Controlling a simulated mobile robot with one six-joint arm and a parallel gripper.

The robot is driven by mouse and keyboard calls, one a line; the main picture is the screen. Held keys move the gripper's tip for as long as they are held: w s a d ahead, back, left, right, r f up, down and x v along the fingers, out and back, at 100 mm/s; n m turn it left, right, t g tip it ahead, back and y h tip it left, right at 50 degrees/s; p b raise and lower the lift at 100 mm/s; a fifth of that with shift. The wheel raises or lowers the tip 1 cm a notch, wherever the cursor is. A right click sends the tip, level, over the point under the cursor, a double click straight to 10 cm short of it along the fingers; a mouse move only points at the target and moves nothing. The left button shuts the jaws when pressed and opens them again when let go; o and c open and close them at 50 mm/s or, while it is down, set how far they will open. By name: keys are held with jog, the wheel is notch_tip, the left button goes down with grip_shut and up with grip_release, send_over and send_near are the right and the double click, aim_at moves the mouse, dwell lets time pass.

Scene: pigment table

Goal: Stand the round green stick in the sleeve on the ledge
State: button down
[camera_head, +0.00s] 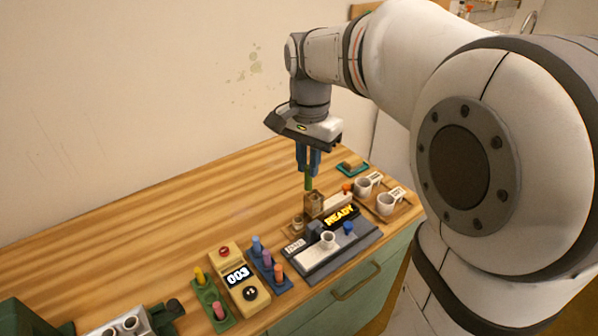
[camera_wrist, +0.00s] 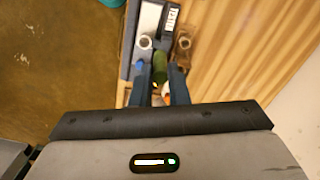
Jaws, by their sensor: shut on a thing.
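My gripper (camera_head: 308,172) points down over the back of the device and is shut on the round green stick (camera_head: 309,184). The stick is upright, with its lower end at or just over the top of a small brown block that looks like the sleeve (camera_head: 314,205). I cannot tell whether the tip is inside it. In the wrist view the green stick (camera_wrist: 160,70) shows between the two fingers of my gripper (camera_wrist: 161,88). The sleeve's opening is not clear there.
A grey device (camera_head: 318,262) with a READY display (camera_head: 341,217) stands in front. White cups (camera_head: 386,204) on a wooden tray stand to the right. A yellow box reading 003 (camera_head: 238,277) and racks of coloured pegs (camera_head: 268,266) stand left. The table behind (camera_head: 150,225) is clear.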

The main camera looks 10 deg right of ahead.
jog(key=shift+s, duration=0.1)
jog(key=shift+w+d+p, duration=0.1)
jog(key=shift+w+p, duration=0.2)
jog(key=shift+w+a+f+m+p, duration=0.1)
jog(key=shift+w+f+m+p, duration=0.4)
jog(key=shift+w+f, duration=1.95)
jog(key=shift+w+a+f+m+p, duration=0.15)
jog(key=shift+f+m, duration=0.7)
jog(key=shift+f, duration=3.65)
jog(key=shift+w+f+m+p, duration=0.5)
jog(key=shift+w+f, duration=0.9)
jog(key=shift+f, duration=2.1)
jog(key=c, duration=1.3)
grip_release()
jog(key=shift+r, duration=0.1)
